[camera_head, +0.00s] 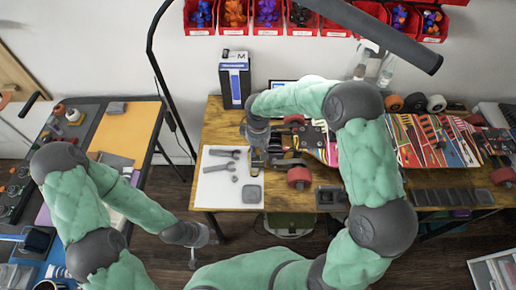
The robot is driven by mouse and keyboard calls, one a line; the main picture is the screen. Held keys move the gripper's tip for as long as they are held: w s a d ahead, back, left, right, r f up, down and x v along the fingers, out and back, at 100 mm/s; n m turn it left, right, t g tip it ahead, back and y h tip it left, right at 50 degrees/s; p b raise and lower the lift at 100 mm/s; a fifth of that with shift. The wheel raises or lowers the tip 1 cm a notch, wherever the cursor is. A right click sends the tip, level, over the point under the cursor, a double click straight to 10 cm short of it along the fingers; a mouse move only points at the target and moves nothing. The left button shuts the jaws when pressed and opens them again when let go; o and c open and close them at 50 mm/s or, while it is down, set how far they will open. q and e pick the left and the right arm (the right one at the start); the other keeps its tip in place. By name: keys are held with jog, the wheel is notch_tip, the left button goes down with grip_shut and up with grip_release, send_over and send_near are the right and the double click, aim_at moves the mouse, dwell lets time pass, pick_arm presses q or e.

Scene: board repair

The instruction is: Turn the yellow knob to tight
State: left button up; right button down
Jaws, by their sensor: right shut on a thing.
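My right gripper (257,148) points down at the board's left end, by the metal truck. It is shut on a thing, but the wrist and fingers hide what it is. I cannot make out a yellow knob; the spot under my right gripper is covered. My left gripper (193,262) hangs low over the floor, between the two tables and away from the board. It looks empty, and its fingers are too small to judge.
A white mat (222,190) with grey wrenches lies left of the board. A blue and white box (235,80) and spray bottles (386,70) stand behind. Red parts bins (268,18) hang on the wall. A dark lamp arm crosses above. A second table (132,135) stands left.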

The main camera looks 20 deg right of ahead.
aim_at(258, 151)
jog(key=c, duration=1)
grip_release()
notch_tip(258, 151, up, 12)
